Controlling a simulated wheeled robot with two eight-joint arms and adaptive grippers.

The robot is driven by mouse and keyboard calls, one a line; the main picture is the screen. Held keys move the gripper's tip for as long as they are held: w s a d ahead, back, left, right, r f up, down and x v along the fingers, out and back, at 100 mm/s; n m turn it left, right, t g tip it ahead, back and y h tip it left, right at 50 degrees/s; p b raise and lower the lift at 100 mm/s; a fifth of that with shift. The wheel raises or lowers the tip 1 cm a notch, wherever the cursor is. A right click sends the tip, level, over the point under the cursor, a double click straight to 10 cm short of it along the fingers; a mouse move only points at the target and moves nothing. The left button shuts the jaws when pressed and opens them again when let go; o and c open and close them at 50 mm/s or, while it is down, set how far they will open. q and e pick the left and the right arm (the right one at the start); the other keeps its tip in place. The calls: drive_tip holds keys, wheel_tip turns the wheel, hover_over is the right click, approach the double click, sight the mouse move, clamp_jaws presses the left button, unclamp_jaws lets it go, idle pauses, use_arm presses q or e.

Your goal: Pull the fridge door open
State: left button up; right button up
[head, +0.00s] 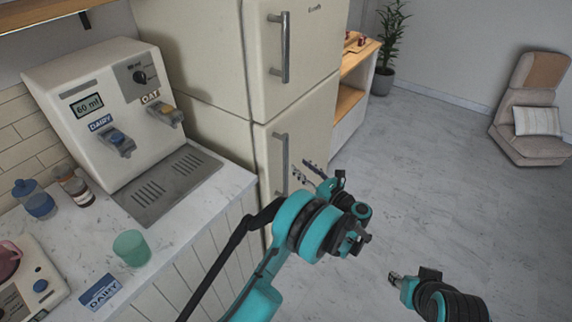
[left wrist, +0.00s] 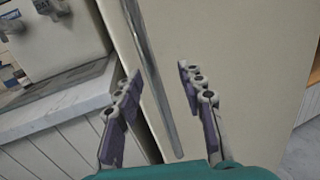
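The cream fridge has an upper door (head: 303,65) and a lower door (head: 262,150), both closed. Each has a vertical metal handle: the upper handle (head: 285,48) and the lower handle (head: 281,163). My left gripper (head: 307,173) is in front of the lower door, near its handle. In the left wrist view a metal handle (left wrist: 152,75) runs between the spread fingers of the left gripper (left wrist: 158,78), with gaps on both sides. My right gripper (head: 396,279) is low at the right, away from the fridge, and its fingers are too small to read.
A counter (head: 205,208) with a milk dispenser (head: 105,95) stands left of the fridge. A green cup (head: 131,248) is near the counter's front edge. A wooden shelf unit (head: 350,95) is right of the fridge. The floor (head: 430,170) in front is clear up to a chair (head: 530,115).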

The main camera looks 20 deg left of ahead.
sight(286, 166)
use_arm(q)
drive_tip(key=shift+n+g, duration=0.7)
drive_tip(key=w+a+f, duration=0.1)
drive_tip(key=a, duration=0.1)
drive_tip(key=a+f+b, duration=0.1)
drive_tip(key=a, duration=0.1)
drive_tip(key=w+a+f+b, duration=0.1)
drive_tip(key=a, duration=0.1)
drive_tip(key=shift+w+a, duration=0.35)
drive_tip(key=shift+a, duration=0.05)
clamp_jaws()
